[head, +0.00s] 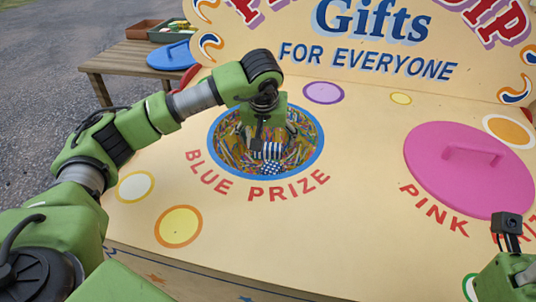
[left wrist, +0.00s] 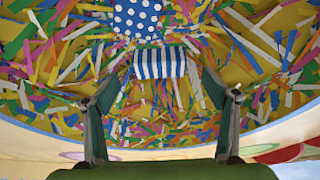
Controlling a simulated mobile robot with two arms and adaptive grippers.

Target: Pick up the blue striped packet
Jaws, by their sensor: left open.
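The blue striped packet (head: 271,151), blue and white, lies among coloured paper strips inside the round blue-rimmed opening marked BLUE PRIZE. In the left wrist view, the striped packet (left wrist: 160,64) lies just beyond and between the fingertips. My left gripper (head: 259,138) reaches down into the opening, and partly covers the view of it. In the left wrist view, my left gripper (left wrist: 160,88) is open, with nothing between its fingers. My right gripper (head: 512,272) is only partly in the head view at the lower right edge; its fingers cannot be made out.
A blue packet with white dots (left wrist: 138,18) lies against the striped one. The opening's blue rim (head: 212,153) surrounds both. A pink lid (head: 455,185) covers the opening at right. A blue lid (head: 172,56) rests on a wooden table (head: 120,60) behind.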

